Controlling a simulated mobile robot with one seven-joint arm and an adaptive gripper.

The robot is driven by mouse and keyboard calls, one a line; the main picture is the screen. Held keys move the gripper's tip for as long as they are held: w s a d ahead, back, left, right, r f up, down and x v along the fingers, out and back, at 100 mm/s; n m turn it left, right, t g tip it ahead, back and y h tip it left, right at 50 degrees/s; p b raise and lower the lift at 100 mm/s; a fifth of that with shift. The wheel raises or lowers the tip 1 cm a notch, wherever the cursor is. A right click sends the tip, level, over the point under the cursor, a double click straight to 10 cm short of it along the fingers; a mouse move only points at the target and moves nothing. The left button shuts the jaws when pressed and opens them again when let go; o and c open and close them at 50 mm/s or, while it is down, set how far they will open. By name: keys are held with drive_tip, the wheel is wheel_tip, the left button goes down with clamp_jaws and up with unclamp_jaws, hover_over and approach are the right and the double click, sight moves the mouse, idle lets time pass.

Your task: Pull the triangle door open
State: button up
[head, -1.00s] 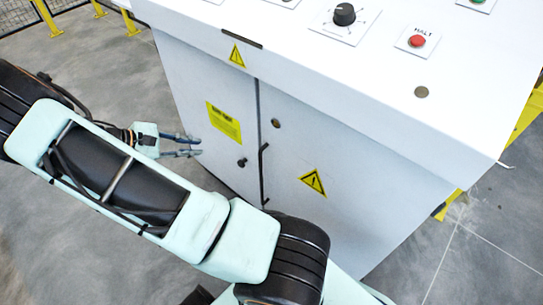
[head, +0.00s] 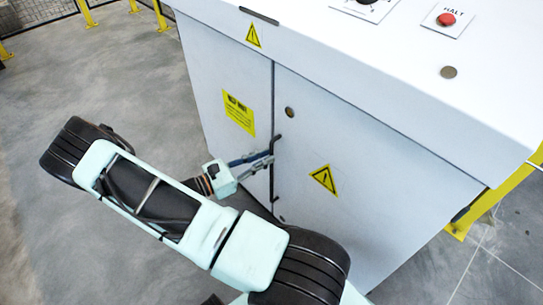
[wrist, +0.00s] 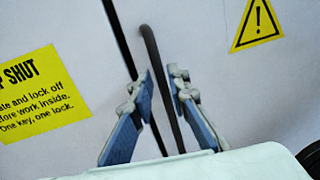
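The triangle door (head: 350,215) is the right-hand door of the white cabinet, with a yellow warning triangle (head: 324,179) on it. It looks shut, with a dark seam along its left edge. Its long black upright handle (head: 275,180) stands beside that seam; it also shows in the wrist view (wrist: 150,45). My gripper (head: 270,157) is at the handle, its blue-grey fingers pointing at the door. In the wrist view my gripper (wrist: 161,76) is open, with the handle running between the fingertips and small gaps seemingly on both sides. The fingers hide part of the handle in the head view.
The left-hand door (head: 215,80) carries a yellow text label (head: 239,114). The cabinet top overhangs the doors and bears a red button (head: 446,19). Yellow posts (head: 160,14) stand at the back left. Grey floor (head: 60,220) is clear to the left.

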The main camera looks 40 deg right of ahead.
drive_tip(key=shift+s+d, duration=0.15)
drive_tip(key=shift+d, duration=1.3)
drive_tip(key=shift+c, duration=0.5)
clamp_jaws()
